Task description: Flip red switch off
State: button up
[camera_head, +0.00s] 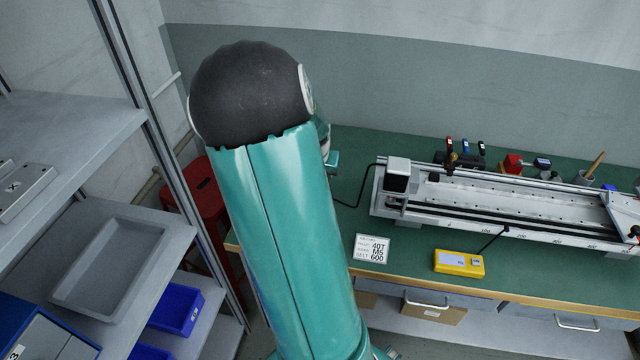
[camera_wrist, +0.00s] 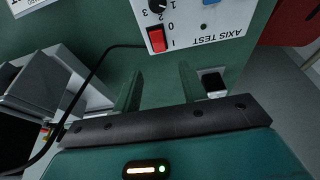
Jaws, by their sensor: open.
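The red switch (camera_wrist: 157,40) is a small rocker on a white panel (camera_wrist: 215,20) in the wrist view. The panel reads AXIS TEST upside down, with 0 and I marks beside the switch. Which side of the rocker is pressed I cannot tell. My gripper (camera_wrist: 160,88) is open and empty, its two fingers apart and pointing toward the panel's edge. The switch lies just beyond the fingertips, apparently not touched. In the head view my arm hides the panel and the switch, and most of my gripper.
A black knob (camera_wrist: 157,5) sits beside the switch. A black cable (camera_wrist: 95,75) runs at left. In the head view, the green bench (camera_head: 410,245) carries a linear gantry (camera_head: 500,205), a yellow box (camera_head: 459,263) and a white sign (camera_head: 371,248). A grey shelf (camera_head: 70,125) stands left.

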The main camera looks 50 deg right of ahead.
jog(key=v, duration=0.5)
jog(key=shift+r, duration=0.35)
jog(key=w+a+r+n+t+y, duration=0.1)
jog(key=w+a+r+n+y, duration=0.2)
jog(key=a, duration=0.8)
jog(key=w+a+r+n+t, duration=0.1)
jog(key=a+r+n+t, duration=0.15)
jog(key=a+r, duration=0.6)
jog(key=s+a+r+n, duration=0.1)
jog(key=s+a+n, duration=0.3)
jog(key=a, duration=0.5)
jog(key=s+a+r+n, duration=0.2)
jog(key=s+a, duration=0.3)
jog(key=a, duration=0.5)
jog(key=shift+s+a+n, duration=0.15)
jog(key=shift+a+n, duration=0.1)
jog(key=shift+n, duration=0.6)
jog(key=shift+t, duration=0.25)
